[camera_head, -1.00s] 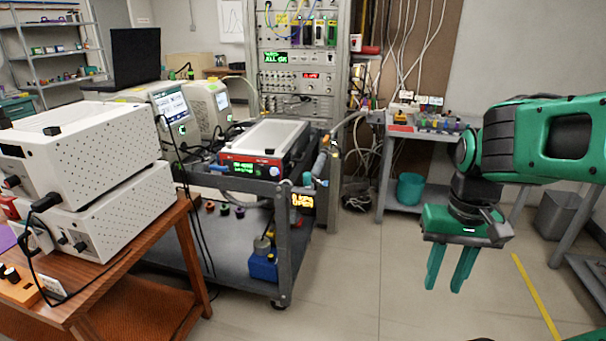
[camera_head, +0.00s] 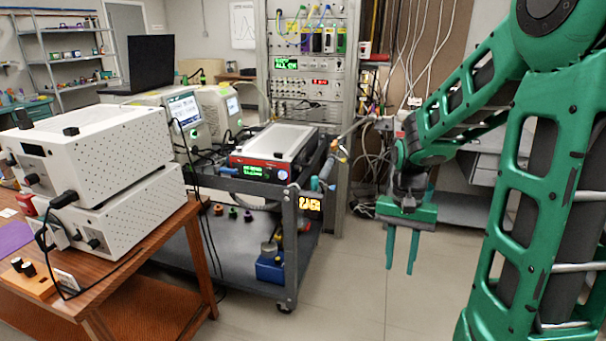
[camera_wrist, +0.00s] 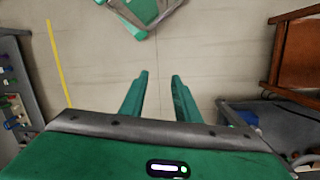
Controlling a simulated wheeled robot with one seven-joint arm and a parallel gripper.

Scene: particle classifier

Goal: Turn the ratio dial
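No dial is clearly labelled as the ratio dial, so I cannot tell which knob it is. Knobs show on the lower white box (camera_head: 130,210), on the upper white box (camera_head: 105,145), and on a small orange board (camera_head: 38,286) on the wooden table. The red-fronted instrument (camera_head: 262,170) on the cart has a green display and a round control at its right end. My gripper (camera_head: 400,268) hangs fingers down over the floor, right of the cart. In the wrist view its fingers (camera_wrist: 160,75) are apart with nothing between them.
The grey cart (camera_head: 240,184) stands between the wooden table (camera_head: 125,262) and my gripper. An equipment rack (camera_head: 306,85) stands behind it. Cables hang from the white boxes and near the rack. The floor (camera_head: 345,290) right of the cart is clear.

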